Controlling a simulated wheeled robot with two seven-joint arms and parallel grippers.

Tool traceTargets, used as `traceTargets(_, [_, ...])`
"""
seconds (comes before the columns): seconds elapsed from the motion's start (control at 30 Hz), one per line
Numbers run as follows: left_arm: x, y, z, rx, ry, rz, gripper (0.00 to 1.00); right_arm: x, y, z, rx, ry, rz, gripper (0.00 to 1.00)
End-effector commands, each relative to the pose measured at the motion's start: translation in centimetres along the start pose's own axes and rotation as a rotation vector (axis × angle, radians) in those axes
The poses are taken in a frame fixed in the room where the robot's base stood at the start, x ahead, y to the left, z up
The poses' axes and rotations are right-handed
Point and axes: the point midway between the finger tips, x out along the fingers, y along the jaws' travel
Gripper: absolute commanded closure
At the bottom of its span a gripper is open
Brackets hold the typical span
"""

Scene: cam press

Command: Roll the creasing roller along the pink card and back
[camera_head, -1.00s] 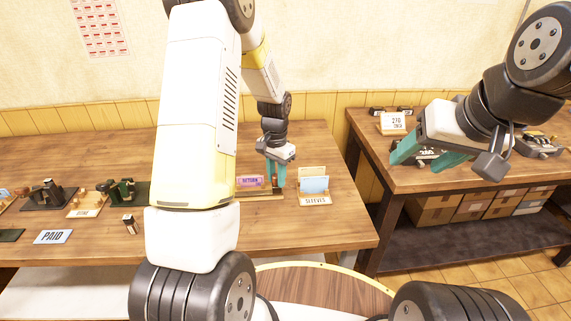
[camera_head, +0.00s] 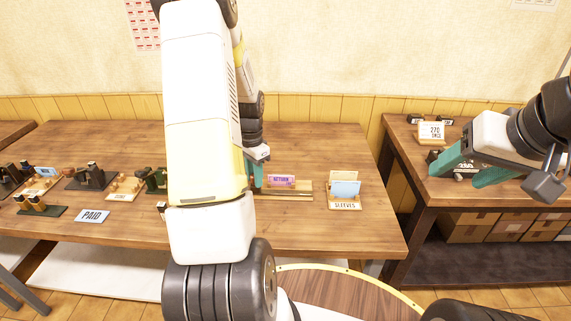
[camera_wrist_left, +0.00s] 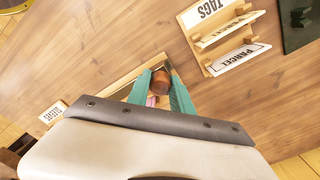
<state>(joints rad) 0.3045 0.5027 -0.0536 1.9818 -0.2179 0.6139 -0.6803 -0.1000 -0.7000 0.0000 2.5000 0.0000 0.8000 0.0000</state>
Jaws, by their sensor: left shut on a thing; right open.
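A pink-purple card marked RETURN (camera_head: 283,181) stands on a long wooden base (camera_head: 298,196) on the left table. My left gripper (camera_head: 258,177) is at the left end of that card, partly hidden behind my own arm. In the left wrist view its teal fingers (camera_wrist_left: 160,92) are shut on the creasing roller, whose rounded brown wooden top (camera_wrist_left: 160,79) shows between them. A small pink patch (camera_wrist_left: 151,101) shows just below the handle. The roller's lower part is hidden, so I cannot tell if it touches the card. My right gripper (camera_head: 468,166) is open and empty at the right.
A SLEEVES holder (camera_head: 345,190) stands right of the base. A PAID sign (camera_head: 91,216) and several dark stamps lie at left. The left wrist view shows a TAGS and PARCEL rack (camera_wrist_left: 228,38). The right table bears a 270 sign (camera_head: 431,131). The left table's front right is clear.

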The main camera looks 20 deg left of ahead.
Motion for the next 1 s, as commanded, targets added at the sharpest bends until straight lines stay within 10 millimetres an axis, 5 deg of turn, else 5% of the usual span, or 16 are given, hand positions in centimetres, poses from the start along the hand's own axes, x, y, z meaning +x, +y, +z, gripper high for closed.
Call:
traceTargets(0.47, [-0.07,-0.84,0.70,-0.002,0.000,-0.004,1.00,0.00,0.00,0.00,0.000,0.000,0.000,0.40])
traceTargets(0.5, [-0.07,-0.85,0.72,-0.003,-0.001,-0.004,0.66,0.00,0.00,0.00,0.000,0.000,0.000,0.40])
traceTargets(0.57, [-0.07,-0.81,0.69,-0.002,0.000,-0.004,0.54,0.00,0.00,0.00,0.000,0.000,0.000,0.40])
traceTargets(1.0, [-1.02,-0.68,0.49,-0.001,0.003,-0.004,0.51,0.00,0.00,0.00,0.000,0.000,0.000,0.40])
